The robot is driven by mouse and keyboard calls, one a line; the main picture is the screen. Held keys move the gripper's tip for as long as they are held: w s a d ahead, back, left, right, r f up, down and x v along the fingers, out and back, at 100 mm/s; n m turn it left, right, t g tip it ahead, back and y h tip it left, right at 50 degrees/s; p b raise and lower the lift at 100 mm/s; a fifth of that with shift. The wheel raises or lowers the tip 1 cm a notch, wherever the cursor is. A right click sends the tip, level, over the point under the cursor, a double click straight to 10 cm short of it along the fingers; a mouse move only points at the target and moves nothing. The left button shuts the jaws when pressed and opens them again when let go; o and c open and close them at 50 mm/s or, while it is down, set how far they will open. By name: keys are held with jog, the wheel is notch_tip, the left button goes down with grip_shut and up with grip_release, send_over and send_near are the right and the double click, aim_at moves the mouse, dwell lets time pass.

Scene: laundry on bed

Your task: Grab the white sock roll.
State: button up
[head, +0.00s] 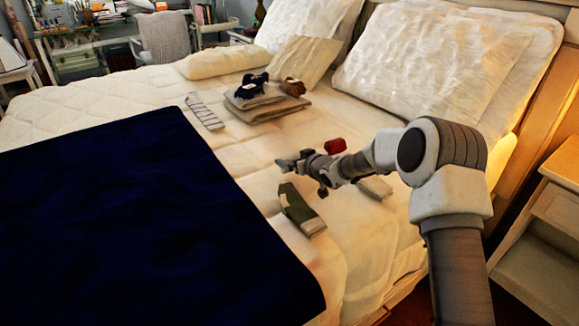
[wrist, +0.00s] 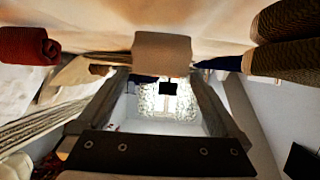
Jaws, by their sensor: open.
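The white sock roll (head: 375,188), cream in this light, lies on the bed under my forearm in the head view. In the wrist view the cream roll (wrist: 161,53) is at top centre, just beyond the fingertips. My gripper (head: 288,165) is open, empty and apart from the roll, as far as I can see; it points left above the mattress. The wrist view shows its fingers (wrist: 162,82) spread. The wrist view looks upside down, with the bed at the top. The exact gap to the roll cannot be told.
A folded stack (head: 265,103) bears dark blue (head: 252,84) and brown (head: 293,87) rolls. A striped cloth (head: 205,111) and navy blanket (head: 140,220) lie left. Pillows (head: 425,60) line the headboard.

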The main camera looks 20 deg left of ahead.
jog(key=shift+w+a+f, duration=0.2)
jog(key=shift+w+a, duration=0.2)
jog(key=shift+w, duration=0.1)
jog(key=c, duration=1.1)
jog(key=shift+r, duration=0.1)
jog(key=shift+c, duration=0.2)
